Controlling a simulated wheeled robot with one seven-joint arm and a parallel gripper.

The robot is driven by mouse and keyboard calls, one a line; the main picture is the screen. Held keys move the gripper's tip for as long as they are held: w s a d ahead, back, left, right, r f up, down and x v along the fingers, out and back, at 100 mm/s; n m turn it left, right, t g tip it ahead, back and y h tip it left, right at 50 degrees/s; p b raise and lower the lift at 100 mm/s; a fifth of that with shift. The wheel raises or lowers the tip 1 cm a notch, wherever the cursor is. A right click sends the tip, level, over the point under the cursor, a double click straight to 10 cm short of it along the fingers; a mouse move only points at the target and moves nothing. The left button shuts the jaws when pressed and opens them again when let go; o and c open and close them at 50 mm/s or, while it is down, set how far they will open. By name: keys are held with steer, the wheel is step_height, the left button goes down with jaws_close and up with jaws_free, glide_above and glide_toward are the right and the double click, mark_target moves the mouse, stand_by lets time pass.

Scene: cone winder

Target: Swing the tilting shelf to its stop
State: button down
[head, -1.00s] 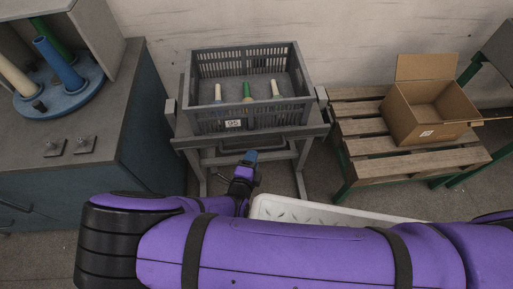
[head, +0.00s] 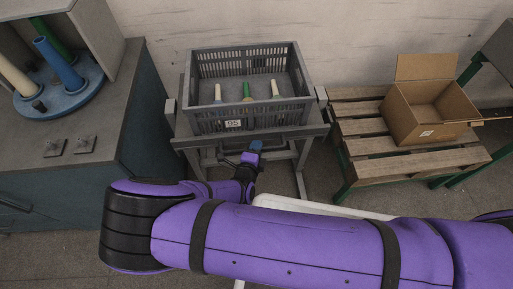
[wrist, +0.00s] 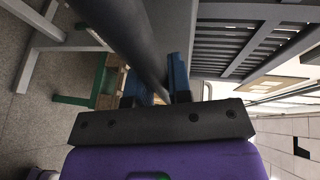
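The tilting shelf (head: 312,131) is a grey frame in the middle of the head view, bearing a grey crate. A looped handle (head: 208,155) hangs under its front edge. My gripper (head: 255,147), with blue fingers, is at the right part of this handle, just below the shelf front. In the wrist view, the fingers of my gripper (wrist: 160,84) stand apart. A dark round bar (wrist: 138,45), seemingly the handle, runs down between them and partly covers the left finger. I cannot tell whether the fingers touch it. The shelf looks about level.
The crate (head: 300,62) holds several cones, upright or nearly so. A cabinet (head: 150,120) stands at the left. A wooden slatted bench (head: 365,170) with an open cardboard box (head: 405,125) is at the right. A white tray-like surface (head: 290,203) lies partly behind my arm.

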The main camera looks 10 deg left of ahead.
step_height(320, 180, down, 11)
steer(key=t, duration=0.1)
stand_by(0.4)
steer(key=c, duration=1.1)
jaws_free()
steer(key=shift+o, duration=0.2)
steer(key=shift+r, duration=0.1)
steer(key=s, duration=1)
steer(key=shift+s+a+r, duration=0.35)
steer(key=shift+a+r, duration=0.05)
steer(key=shift+r, duration=0.05)
